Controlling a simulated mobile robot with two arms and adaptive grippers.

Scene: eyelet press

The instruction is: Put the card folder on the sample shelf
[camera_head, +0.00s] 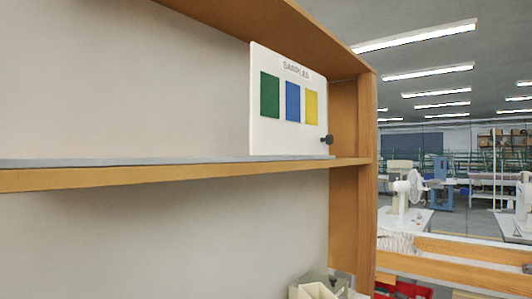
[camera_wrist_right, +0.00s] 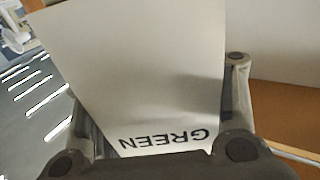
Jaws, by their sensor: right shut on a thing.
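A white card folder (camera_wrist_right: 150,60) fills the middle of the right wrist view, with the word GREEN upside down near its lower edge. My right gripper (camera_wrist_right: 160,108) is shut on it, with a dark finger on each side. The sample shelf (camera_head: 150,174) runs across the head view as a wooden board with a grey top. A white SAMPLES board (camera_head: 289,136) with green, blue and yellow patches stands at its right end. Neither gripper shows in the head view, so the folder's distance from the shelf cannot be told there.
A wooden upright (camera_head: 352,130) closes the shelf on the right, and another board (camera_head: 270,28) runs above. A dark knob (camera_head: 327,140) sits by the SAMPLES board. The shelf's visible top is bare left of that board. Cream bins (camera_head: 318,290) show below.

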